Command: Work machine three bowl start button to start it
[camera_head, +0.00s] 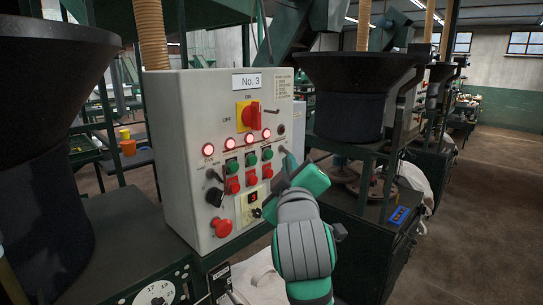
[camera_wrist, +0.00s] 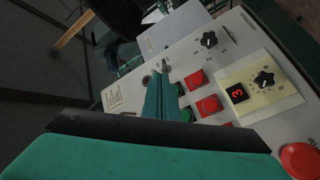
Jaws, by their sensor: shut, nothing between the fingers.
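The grey control box (camera_head: 185,150) carries a "No. 3" label (camera_head: 246,82). Its front has a row of green buttons (camera_head: 250,159) above a row of red buttons (camera_head: 250,177). The small labels are too small to read, so I cannot tell which green button is the bowl start. My gripper (camera_head: 287,157) is shut and empty, just right of the green row in the head view. In the wrist view its closed fingers (camera_wrist: 164,92) point at the panel and partly cover the green buttons (camera_wrist: 187,115). I cannot tell whether they touch one.
Red lamps (camera_head: 229,144) sit above the buttons, below a red and yellow main switch (camera_head: 249,115). A red mushroom button (camera_head: 222,227), black knobs and a digit display (camera_wrist: 238,93) are lower down. Dark bowls stand left (camera_head: 50,90) and right (camera_head: 355,90) of the box.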

